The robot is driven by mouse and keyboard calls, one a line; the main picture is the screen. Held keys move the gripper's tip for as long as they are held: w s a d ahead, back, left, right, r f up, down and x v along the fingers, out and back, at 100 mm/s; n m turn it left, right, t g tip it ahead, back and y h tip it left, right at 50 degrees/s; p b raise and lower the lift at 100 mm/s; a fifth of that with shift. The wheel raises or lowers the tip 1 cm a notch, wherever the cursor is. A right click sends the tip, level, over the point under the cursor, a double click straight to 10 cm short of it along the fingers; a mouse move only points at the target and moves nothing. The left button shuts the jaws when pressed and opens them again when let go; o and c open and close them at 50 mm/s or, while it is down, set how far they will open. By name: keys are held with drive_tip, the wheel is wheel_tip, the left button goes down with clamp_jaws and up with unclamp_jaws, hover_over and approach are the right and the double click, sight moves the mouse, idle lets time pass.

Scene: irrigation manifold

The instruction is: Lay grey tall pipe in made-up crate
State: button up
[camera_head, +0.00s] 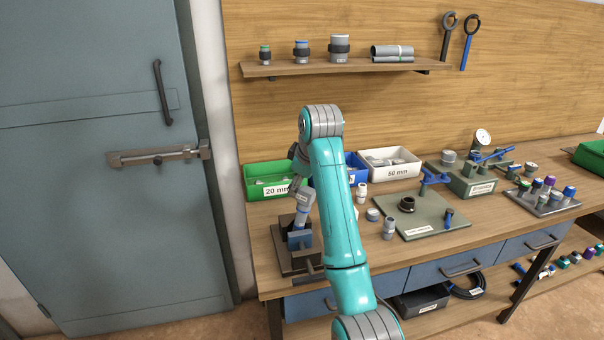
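My teal arm reaches up from the bottom and bends down behind its elbow. My gripper (302,200) is small and partly hidden near the left end of the bench, above a blue clamp-like fixture (300,239) on a dark base. A grey cylindrical shape there may be a pipe or part of my wrist; I cannot tell, nor whether the fingers are open. Grey pipes (392,52) lie on the wall shelf. No crate has a readable "made-up" label; a green crate (591,156) is cut off at the right edge.
A green "20 mm" bin (268,192), a blue bin (349,175) and a white "50 mm" bin (389,171) line the bench back. Loose fittings (389,228), a mounting plate (421,228) and a fittings rack (541,205) stand nearby. A blue-grey door (90,200) is left.

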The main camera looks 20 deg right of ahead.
drive_tip(key=x, duration=0.6)
drive_tip(key=shift+w+f, duration=0.1)
drive_tip(key=shift+f, duration=0.2)
clamp_jaws()
wheel_tip(320, 180, up, 15)
idle(3.2)
drive_tip(key=shift+r, duration=0.1)
